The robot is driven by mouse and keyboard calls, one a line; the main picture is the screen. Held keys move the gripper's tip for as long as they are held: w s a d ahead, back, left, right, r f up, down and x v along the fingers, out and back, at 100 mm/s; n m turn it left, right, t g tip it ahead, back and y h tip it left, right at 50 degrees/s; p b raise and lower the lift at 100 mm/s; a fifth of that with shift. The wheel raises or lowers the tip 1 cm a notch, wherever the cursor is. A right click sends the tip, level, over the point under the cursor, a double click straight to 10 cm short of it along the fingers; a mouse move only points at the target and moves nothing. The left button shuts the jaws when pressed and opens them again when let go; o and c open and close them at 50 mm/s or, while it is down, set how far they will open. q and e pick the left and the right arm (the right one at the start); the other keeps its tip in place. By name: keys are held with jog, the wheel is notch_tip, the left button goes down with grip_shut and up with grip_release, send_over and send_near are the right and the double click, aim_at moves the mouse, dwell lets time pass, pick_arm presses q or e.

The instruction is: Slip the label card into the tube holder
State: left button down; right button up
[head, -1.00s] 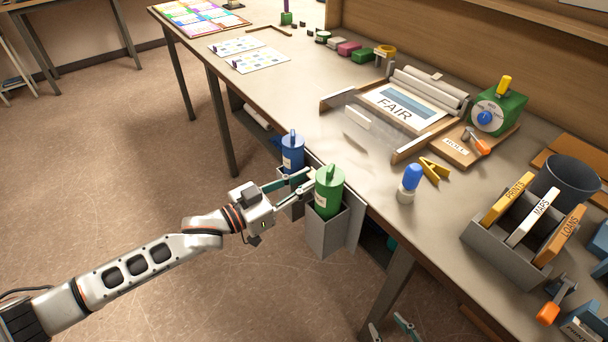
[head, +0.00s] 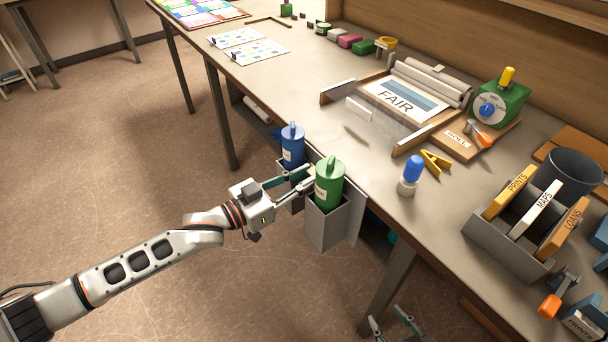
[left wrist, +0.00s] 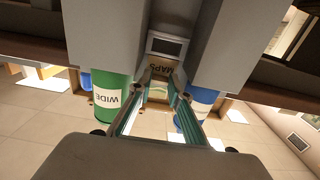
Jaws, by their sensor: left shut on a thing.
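My left gripper (head: 304,182) is at the tube holder (head: 325,230), between the green tube (head: 329,186) and the blue tube (head: 292,148). In the left wrist view its fingers (left wrist: 159,86) are shut on a small tan label card (left wrist: 164,67) whose letters seem to read MAPS, upside down. The green tube (left wrist: 110,95), marked WIDE, and the blue tube (left wrist: 197,106) flank the fingers. My right gripper (head: 392,325) is open, low by the bench.
The bench (head: 335,150) rises just beyond the holder. On it are a FAIR print (head: 400,100), a blue-topped stamp (head: 411,175), a yellow clip (head: 435,162) and a grey file rack (head: 500,235). The floor at left is clear.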

pick_arm(q)
jog(key=shift+f+b, duration=0.65)
jog(key=shift+f, duration=0.95)
jog(key=c, duration=1.8)
grip_release()
jog(key=shift+r, duration=0.1)
jog(key=shift+c, duration=1.2)
pick_arm(e)
jog(key=shift+s+f, duration=0.2)
jog(key=shift+f, duration=0.25)
jog(key=shift+s+f, duration=0.2)
jog(key=shift+f, duration=0.25)
pick_arm(q)
jog(key=shift+d, duration=0.1)
jog(key=shift+s, duration=0.1)
